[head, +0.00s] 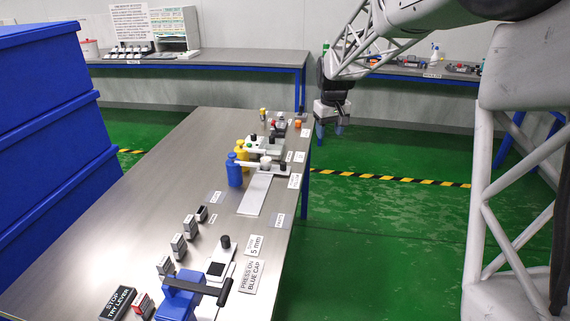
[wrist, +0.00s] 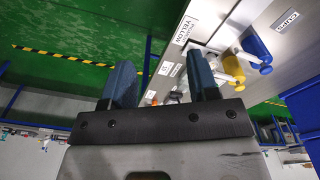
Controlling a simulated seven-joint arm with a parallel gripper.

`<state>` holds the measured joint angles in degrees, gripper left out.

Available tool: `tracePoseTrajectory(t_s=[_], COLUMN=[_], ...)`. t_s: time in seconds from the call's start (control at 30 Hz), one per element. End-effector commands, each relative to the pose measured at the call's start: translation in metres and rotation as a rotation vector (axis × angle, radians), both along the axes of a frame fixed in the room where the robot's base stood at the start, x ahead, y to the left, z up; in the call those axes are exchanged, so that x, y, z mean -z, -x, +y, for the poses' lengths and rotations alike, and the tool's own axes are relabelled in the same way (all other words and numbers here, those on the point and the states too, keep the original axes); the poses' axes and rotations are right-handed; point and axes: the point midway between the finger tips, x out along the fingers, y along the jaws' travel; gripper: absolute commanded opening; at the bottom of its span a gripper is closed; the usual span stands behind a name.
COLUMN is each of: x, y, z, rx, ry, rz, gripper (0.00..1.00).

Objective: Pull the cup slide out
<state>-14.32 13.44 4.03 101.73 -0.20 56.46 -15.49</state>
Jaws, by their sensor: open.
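My gripper (head: 331,132) hangs at the far right end of the bench, beyond its right edge over the green floor. Its two blue fingers are apart and empty in the wrist view (wrist: 162,82). A metering station (head: 262,165) with a white body, a pale round knob and a dark knob stands on the far part of the bench. A pale flat strip (head: 256,196) runs from it toward the camera. I cannot tell which part is the cup slide. A blue cylinder (head: 234,170) and yellow cylinders (head: 241,152) stand at its left; they also show in the wrist view.
A blue lever device (head: 180,298) stands at the near end of the steel bench (head: 140,215). Several small grey blocks (head: 178,246) line the bench behind it. Blue bins (head: 50,130) rise at the left. The bench's middle left is clear.

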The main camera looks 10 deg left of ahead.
Motion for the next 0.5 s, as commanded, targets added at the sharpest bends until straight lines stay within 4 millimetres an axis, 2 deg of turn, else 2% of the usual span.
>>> tracePoseTrajectory(t_s=[0.2, 0.5], x=[0.03, 0.075], y=[-0.041, -0.091], z=[0.034, 0.081], rx=[-0.053, -0.125], ry=[0.006, 0.012], rz=[0.017, 0.035], gripper=[0.54, 0.54])
